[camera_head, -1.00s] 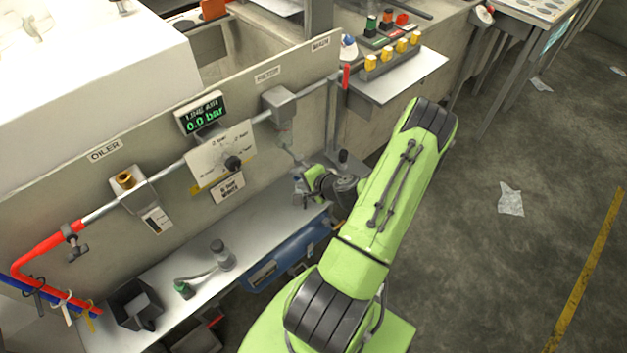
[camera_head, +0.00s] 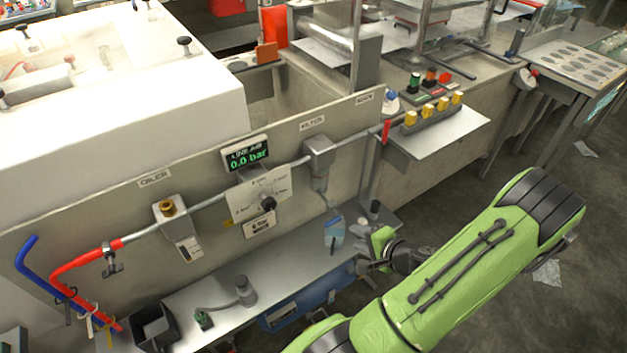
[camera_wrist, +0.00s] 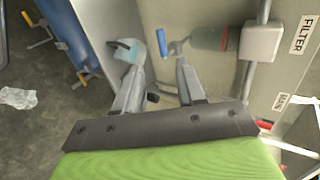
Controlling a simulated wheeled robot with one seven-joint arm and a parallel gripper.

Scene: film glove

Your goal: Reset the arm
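My green arm reaches in from the lower right of the head view, and my gripper (camera_head: 362,257) is near the right end of the metal shelf (camera_head: 290,272). In the wrist view my gripper (camera_wrist: 150,68) has its two grey fingers spread apart with nothing between them. A clear cup with bluish contents (camera_head: 334,231) stands on the shelf just left of the gripper; it also shows in the wrist view (camera_wrist: 127,50) beyond the left finger. The filter unit (camera_head: 319,160) hangs on the pipe above the shelf and shows beyond the right finger in the wrist view (camera_wrist: 215,38).
The panel carries an oiler (camera_head: 172,210), a gauge display reading 0.0 bar (camera_head: 246,153) and a regulator knob (camera_head: 267,203). A black bin (camera_head: 153,326) and a grey fitting with a hose (camera_head: 244,291) are on the shelf. Yellow-topped switches (camera_head: 433,110) sit at the right. Open floor lies right.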

